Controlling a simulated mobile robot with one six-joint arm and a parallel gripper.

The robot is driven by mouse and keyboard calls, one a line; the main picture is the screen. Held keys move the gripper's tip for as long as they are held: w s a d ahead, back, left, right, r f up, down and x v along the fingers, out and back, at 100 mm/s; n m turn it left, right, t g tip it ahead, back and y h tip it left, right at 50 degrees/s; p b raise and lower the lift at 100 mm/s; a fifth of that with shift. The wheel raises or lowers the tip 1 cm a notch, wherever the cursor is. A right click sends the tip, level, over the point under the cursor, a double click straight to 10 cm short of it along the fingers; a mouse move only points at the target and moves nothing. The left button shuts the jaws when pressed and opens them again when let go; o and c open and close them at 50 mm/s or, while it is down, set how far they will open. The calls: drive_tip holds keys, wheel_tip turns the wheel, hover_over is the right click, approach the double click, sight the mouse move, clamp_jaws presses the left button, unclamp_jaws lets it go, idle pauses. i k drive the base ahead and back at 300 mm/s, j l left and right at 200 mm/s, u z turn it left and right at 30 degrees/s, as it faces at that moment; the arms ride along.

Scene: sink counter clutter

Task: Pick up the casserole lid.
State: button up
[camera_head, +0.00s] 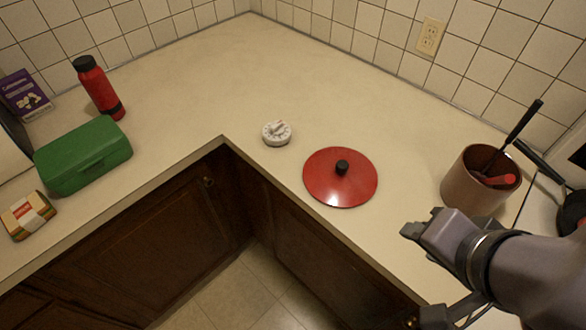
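The casserole lid (325,188) is a round, red, shallow disc with a black knob (342,167) on top. It lies flat, knob up, on the beige counter near the inner front edge. My gripper (414,232) is at the lower right, at the end of my grey arm, to the right of and nearer than the lid. It is apart from the lid. Its fingers are not clear from this angle, and part of my arm runs out of the frame. I see nothing held in it.
A brown crock (471,184) with utensils stands to the right, near my arm. A green box (84,157), red bottle (99,88) and sandwich (27,215) are far left. The counter (330,90) behind the lid is clear.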

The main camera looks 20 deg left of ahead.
sight(339, 177)
drive_tip(key=u, duration=0.65)
drive_tip(key=z, duration=2.4)
drive_tip(key=j+u, duration=0.2)
drive_tip(key=u, duration=0.25)
drive_tip(key=k+j+u, duration=0.1)
drive_tip(key=j+u, duration=0.15)
drive_tip(key=u, duration=0.15)
drive_tip(key=j+u, duration=0.2)
drive_tip(key=u, duration=0.25)
drive_tip(key=j+u, duration=0.2)
drive_tip(key=u, duration=0.25)
drive_tip(key=i+j+u, duration=0.15)
drive_tip(key=u, duration=0.25)
drive_tip(key=i+j+u, duration=0.1)
drive_tip(key=j+u, duration=0.15)
drive_tip(key=u, duration=0.2)
